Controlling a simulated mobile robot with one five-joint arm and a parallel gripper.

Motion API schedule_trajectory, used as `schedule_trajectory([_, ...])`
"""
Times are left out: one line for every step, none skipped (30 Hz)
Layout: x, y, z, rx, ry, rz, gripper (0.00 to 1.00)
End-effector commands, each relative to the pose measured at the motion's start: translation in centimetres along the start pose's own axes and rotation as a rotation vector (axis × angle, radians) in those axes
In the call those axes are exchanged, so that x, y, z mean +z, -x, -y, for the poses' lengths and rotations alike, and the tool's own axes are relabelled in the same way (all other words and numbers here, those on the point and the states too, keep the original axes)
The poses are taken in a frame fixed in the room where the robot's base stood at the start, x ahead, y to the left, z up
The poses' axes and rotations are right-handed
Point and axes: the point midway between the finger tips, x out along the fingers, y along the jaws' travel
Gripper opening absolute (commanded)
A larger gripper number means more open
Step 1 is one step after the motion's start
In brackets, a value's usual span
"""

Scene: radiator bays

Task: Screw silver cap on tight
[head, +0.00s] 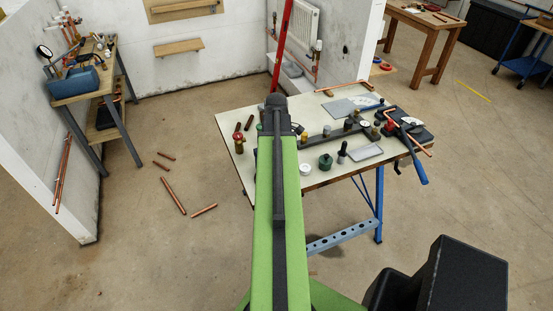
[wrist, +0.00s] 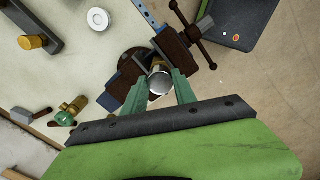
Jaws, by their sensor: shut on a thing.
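My gripper (wrist: 161,78) shows in the wrist view with its two green fingers on either side of a round silver cap (wrist: 159,84). It is shut on the cap. The cap sits over a brass-coloured part (wrist: 158,62), at the dark brown vise (wrist: 180,45) with its bar handle. How far the cap is threaded on cannot be seen. In the head view my green arm hides the gripper, the cap and the vise.
The pale workbench (head: 234,128) carries several fittings, a grey tray (head: 366,152) and blue-handled tool (head: 415,160). Near the vise, the wrist view shows a white ring (wrist: 98,19), a brass valve with green handle (wrist: 72,109) and a dark bar with a brass knob (wrist: 32,42).

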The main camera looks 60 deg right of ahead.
Motion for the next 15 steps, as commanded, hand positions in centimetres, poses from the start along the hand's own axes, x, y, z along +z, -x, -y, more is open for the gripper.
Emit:
schedule_trajectory([-0.01,0.02,0.01,0.000,0.000,0.000,0.00])
schedule_trajectory([-0.01,0.02,0.01,0.000,0.000,0.000,0.00])
schedule_trajectory([-0.02,0.02,0.01,0.000,0.000,0.000,0.34])
schedule_trajectory([-0.02,0.02,0.01,0.000,0.000,0.000,0.38])
schedule_trajectory([-0.02,0.02,0.01,0.000,0.000,0.000,0.42])
schedule_trajectory([-0.03,0.02,0.01,0.000,0.000,0.000,0.47])
schedule_trajectory([-0.03,0.02,0.01,0.000,0.000,0.000,0.51])
schedule_trajectory([-0.03,0.02,0.01,0.000,0.000,0.000,0.55])
schedule_trajectory([-0.03,0.02,0.01,0.000,0.001,0.000,0.58])
schedule_trajectory([-0.03,0.02,0.01,0.000,0.001,0.000,0.58])
schedule_trajectory([-0.04,0.02,0.01,0.000,0.001,0.000,0.58])
schedule_trajectory([-0.04,0.02,0.01,0.000,0.001,0.000,0.58])
schedule_trajectory([-0.04,0.02,0.01,0.000,0.001,0.000,0.58])
schedule_trajectory([-0.04,0.02,0.01,0.000,0.001,0.000,0.58])
schedule_trajectory([-0.05,0.02,0.01,0.000,0.001,0.000,0.58])
